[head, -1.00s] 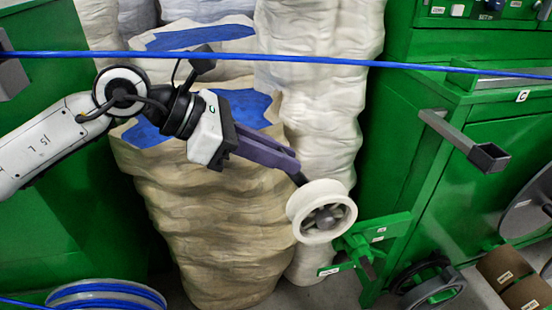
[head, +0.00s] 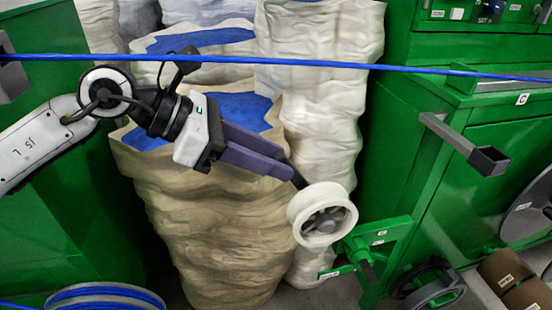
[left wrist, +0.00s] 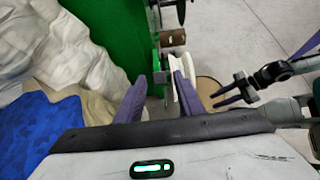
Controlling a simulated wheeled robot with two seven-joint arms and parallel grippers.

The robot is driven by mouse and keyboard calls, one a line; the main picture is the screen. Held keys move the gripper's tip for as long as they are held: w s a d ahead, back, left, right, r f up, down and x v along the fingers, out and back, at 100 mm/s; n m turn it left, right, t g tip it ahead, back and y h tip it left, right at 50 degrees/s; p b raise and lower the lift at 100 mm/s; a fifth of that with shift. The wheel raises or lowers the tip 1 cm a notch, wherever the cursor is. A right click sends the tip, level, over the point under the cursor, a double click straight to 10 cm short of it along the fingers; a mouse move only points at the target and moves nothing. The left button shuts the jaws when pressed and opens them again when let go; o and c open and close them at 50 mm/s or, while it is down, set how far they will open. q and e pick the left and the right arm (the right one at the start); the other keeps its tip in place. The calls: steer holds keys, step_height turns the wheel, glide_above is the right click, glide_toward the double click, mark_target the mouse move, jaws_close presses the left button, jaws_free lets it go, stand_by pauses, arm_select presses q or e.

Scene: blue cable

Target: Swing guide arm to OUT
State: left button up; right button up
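A white grooved wheel (head: 322,214) with a grey hub sits beside a green bracket (head: 378,235) with small white labels, unreadable here; this seems to be the guide arm. A short dark rod (head: 297,178) rises from the wheel toward my left gripper (head: 288,168). In the left wrist view the purple fingers of my left gripper (left wrist: 160,92) are apart, with the white wheel (left wrist: 179,62) beside the right finger. I cannot tell whether a finger touches the rod. My right gripper (left wrist: 228,92) shows only in the left wrist view, with fingers apart and empty.
A blue cable (head: 300,61) crosses in front, above my left gripper. Tall beige wrapped stacks (head: 225,235) stand behind it. A green cabinet (head: 440,215) with a protruding grey bar (head: 455,140) is at right. A blue cable reel (head: 105,297) is at lower left.

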arm_select(q)
steer(key=v, duration=0.9)
steer(key=shift+f, duration=0.1)
